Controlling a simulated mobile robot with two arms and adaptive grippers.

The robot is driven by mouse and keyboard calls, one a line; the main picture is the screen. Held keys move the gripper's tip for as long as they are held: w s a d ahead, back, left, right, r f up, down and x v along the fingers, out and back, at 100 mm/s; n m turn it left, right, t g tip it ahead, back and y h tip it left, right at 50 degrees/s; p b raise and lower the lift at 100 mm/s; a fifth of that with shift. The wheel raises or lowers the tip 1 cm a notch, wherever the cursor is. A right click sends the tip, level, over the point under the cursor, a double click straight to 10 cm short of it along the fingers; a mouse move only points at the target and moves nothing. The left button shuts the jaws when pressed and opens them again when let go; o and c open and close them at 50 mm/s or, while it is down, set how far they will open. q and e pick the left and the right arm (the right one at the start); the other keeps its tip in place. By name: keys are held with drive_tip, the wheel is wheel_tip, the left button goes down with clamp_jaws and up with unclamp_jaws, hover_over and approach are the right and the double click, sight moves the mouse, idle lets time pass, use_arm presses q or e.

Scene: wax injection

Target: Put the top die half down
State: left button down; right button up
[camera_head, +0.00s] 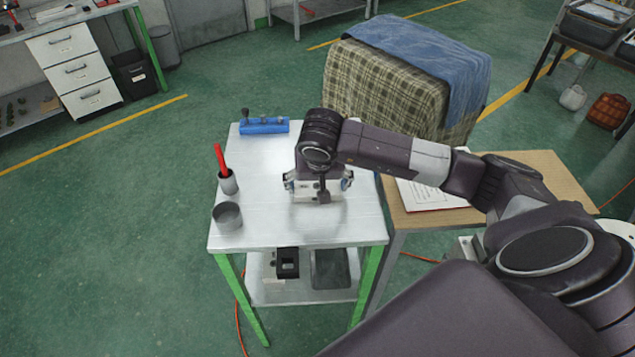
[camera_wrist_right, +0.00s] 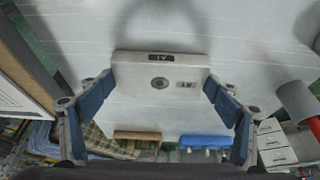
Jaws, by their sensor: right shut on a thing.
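A pale grey die half (camera_head: 318,194), a flat block, is at the middle right of the white table (camera_head: 262,215). My right gripper (camera_head: 318,184) comes down over it and is shut on it, one finger at each end. In the right wrist view the block (camera_wrist_right: 140,70) sits between the blue-sided fingers of the gripper (camera_wrist_right: 160,88). Its face shows a round recess and two small labels. Whether the block touches the tabletop cannot be told. No second die half can be made out. My left gripper is not in view.
A blue holder (camera_head: 264,126) stands at the table's back edge. A grey cup (camera_head: 228,183) with a red-handled tool and a metal pot (camera_head: 227,217) stand at the left. The front of the tabletop is clear. A brown table (camera_head: 420,219) with papers adjoins at right.

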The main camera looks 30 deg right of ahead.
drive_tip(key=shift+w, duration=0.1)
drive_tip(key=shift+f+b, duration=0.15)
drive_tip(key=shift+b, duration=0.15)
drive_tip(key=o, duration=1.4)
drive_tip(key=shift+r+p, duration=0.3)
drive_tip(key=b+v, duration=0.2)
drive_tip(key=v, duration=1)
drive_tip(key=shift+a+f, duration=0.1)
